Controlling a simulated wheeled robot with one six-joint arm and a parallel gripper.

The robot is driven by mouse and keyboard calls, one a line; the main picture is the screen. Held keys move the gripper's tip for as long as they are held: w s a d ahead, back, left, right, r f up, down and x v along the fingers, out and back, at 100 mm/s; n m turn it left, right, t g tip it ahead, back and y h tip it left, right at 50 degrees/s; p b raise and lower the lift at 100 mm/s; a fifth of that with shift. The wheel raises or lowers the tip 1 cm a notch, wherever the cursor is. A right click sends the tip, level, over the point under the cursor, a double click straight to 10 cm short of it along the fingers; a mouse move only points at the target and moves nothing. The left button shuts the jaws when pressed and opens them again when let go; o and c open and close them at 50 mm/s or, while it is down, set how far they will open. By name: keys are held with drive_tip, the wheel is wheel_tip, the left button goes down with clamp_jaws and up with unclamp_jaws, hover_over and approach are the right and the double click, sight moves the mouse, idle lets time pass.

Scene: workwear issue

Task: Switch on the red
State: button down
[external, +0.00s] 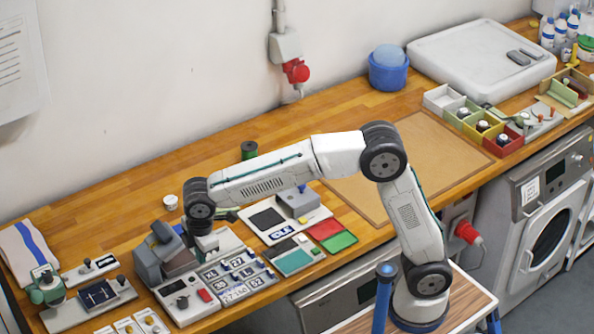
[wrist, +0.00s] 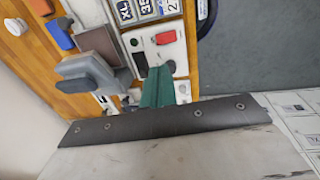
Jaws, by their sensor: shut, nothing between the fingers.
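A small red switch (external: 205,295) sits on a light control panel (external: 186,314) at the front left of the bench. In the wrist view the red switch (wrist: 165,37) shows clear of the fingers, beyond their tips; I cannot tell its on or off position. A round dark knob (wrist: 171,66) lies near it on the panel, close to the fingertips in the picture. My gripper (external: 207,246) points down above the area between the grey press and the size tiles. Its green fingers (wrist: 158,72) are shut and empty. The external view shows the fingertips poorly.
A grey press (external: 152,262) stands left of my gripper. Tiles with sizes and numbers (external: 238,272) lie to its right. Red (external: 325,229) and green (external: 340,241) pads lie farther right. A red wall plug (external: 295,71) hangs behind the bench. Bare wood lies behind the devices.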

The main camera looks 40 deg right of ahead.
sight(204, 292)
drive_tip(key=f, duration=0.4)
drive_tip(key=w+f, duration=0.1)
drive_tip(key=f, duration=0.4)
drive_tip(key=w+f, duration=0.1)
drive_tip(key=f, duration=0.3)
drive_tip(key=shift+f, duration=0.25)
drive_tip(key=shift+f+g, duration=0.25)
drive_tip(key=shift+g, duration=0.05)
drive_tip(key=shift+s, duration=0.15)
drive_tip(key=shift+s+r, duration=0.15)
drive_tip(key=shift+s, duration=0.5)
